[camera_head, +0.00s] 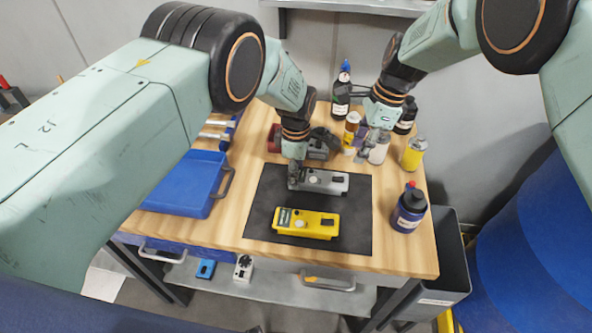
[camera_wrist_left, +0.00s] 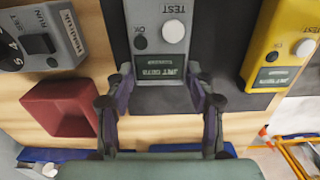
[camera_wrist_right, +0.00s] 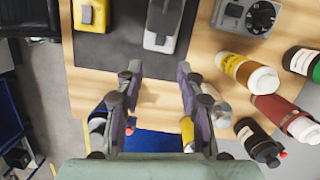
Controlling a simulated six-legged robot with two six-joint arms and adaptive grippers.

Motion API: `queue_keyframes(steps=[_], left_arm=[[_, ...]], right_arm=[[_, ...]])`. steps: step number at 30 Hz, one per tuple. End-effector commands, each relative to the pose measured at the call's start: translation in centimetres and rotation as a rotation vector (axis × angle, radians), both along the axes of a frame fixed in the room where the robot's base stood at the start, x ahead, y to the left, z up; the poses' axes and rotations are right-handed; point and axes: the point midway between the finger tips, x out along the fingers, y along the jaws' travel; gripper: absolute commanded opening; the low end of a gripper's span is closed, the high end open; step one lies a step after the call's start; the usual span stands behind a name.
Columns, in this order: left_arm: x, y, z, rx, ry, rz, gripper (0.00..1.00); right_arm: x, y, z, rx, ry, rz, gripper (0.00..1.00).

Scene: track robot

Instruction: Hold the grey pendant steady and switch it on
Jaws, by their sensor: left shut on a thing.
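The grey pendant (camera_head: 325,182) lies on the dark mat (camera_head: 262,205), behind the yellow pendant (camera_head: 306,223). My left gripper (camera_head: 293,183) is shut on the grey pendant's left end. In the left wrist view the grey pendant (camera_wrist_left: 158,50) sits between the fingers (camera_wrist_left: 160,92). A white round button (camera_wrist_left: 173,31) marked TEST and a dark round OK spot (camera_wrist_left: 140,42) show on its face, with a dark label panel near the fingers. My right gripper (camera_head: 364,153) is open and empty, above the table behind and right of the pendant; its fingers (camera_wrist_right: 158,75) show apart.
Several bottles and cans stand at the back right, including a yellow can (camera_head: 413,153). A dark blue bottle (camera_head: 409,208) stands at the right. A blue case (camera_head: 185,182) is at the left. A grey dial box (camera_wrist_left: 38,38) and a red block (camera_wrist_left: 62,107) sit behind the mat.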

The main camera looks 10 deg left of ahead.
Motion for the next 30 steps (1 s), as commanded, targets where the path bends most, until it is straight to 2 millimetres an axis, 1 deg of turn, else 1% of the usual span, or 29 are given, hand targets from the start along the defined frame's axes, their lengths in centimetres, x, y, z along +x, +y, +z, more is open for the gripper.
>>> queue_keyframes(steps=[1,2,12,14,17,20,22,25,27,30], left_arm=[[0.1,0.0,0.0,0.000,-0.002,0.001,0.35],[0.1,0.0,0.1,0.000,-0.002,0.001,0.32],[0.1,0.0,0.1,0.000,-0.002,0.001,0.04],[0.1,0.0,0.1,0.000,-0.002,0.001,0.04],[0.1,0.0,0.1,0.000,-0.002,0.001,0.04],[0.1,0.0,0.1,0.000,-0.002,0.001,0.04],[0.1,0.0,0.1,0.000,-0.002,0.001,0.04],[0.1,0.0,0.1,0.000,-0.002,0.001,0.04],[0.1,0.0,0.1,0.000,-0.002,0.001,0.04],[0.1,0.0,0.1,0.000,-0.002,0.001,0.04]], right_arm=[[0.0,0.0,0.0,0.000,0.000,0.000,0.38],[0.0,0.0,0.0,0.000,0.000,0.000,0.38],[0.0,0.0,0.0,0.000,0.000,0.000,0.38],[0.0,0.0,0.1,0.000,-0.001,0.000,0.33],[0.5,-0.1,1.0,0.000,-0.016,-0.002,0.24],[-0.2,-1.9,0.7,-0.069,-0.018,0.044,0.16],[0.0,-3.7,0.3,-0.139,-0.051,0.098,0.10],[0.9,-6.2,0.1,-0.247,-0.121,0.201,0.01],[1.7,-7.8,0.0,-0.315,-0.173,0.281,0.00],[2.9,-9.5,0.2,-0.402,-0.250,0.408,0.00]])
